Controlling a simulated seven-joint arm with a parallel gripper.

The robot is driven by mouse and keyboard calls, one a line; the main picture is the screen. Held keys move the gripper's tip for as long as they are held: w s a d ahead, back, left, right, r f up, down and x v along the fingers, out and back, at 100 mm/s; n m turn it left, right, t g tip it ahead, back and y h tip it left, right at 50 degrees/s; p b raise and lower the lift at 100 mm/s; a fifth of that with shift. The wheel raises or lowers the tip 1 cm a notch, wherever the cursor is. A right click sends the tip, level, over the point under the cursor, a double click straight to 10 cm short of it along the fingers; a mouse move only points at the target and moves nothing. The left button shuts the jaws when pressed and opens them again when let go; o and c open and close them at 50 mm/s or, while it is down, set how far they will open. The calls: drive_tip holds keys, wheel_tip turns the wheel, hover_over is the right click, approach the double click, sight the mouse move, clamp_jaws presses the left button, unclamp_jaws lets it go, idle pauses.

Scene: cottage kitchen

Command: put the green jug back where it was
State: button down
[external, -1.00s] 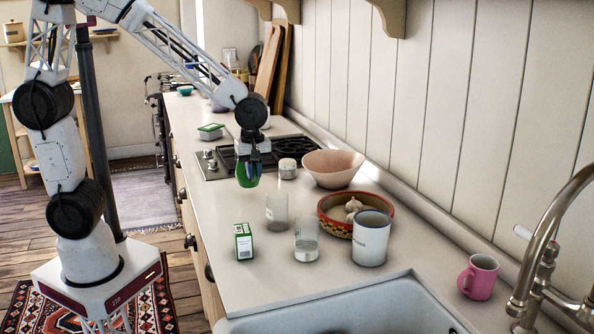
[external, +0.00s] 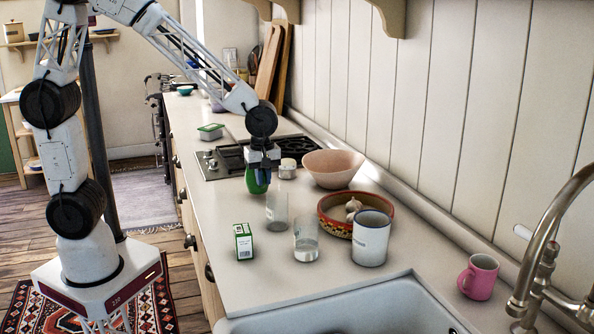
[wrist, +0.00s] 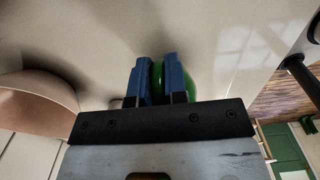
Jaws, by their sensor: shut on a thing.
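The green jug (external: 257,182) is in my gripper (external: 262,172), over the counter between the hob and the glasses. In the wrist view the jug (wrist: 175,80) shows as a green curve beside and between the blue fingers of the gripper (wrist: 160,80). The gripper is shut on it. My gripper hides most of the jug's upper part in the external view. I cannot tell whether the jug's base touches the counter.
Two clear glasses (external: 306,240) and a green-white box (external: 243,242) stand in front. A pink bowl (external: 333,166), a small jar (external: 287,168), a patterned bowl (external: 330,226) and a white mug (external: 371,238) are to the right. The hob (external: 222,163) lies behind.

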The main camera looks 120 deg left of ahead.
drive_tip(key=shift+f, duration=0.75)
drive_tip(key=shift+f, duration=0.1)
drive_tip(key=c, duration=1.1)
unclamp_jaws()
drive_tip(key=shift+c, duration=0.2)
wheel_tip(320, 180, up, 12)
drive_tip(key=shift+r, duration=0.1)
drive_tip(key=shift+d, duration=0.1)
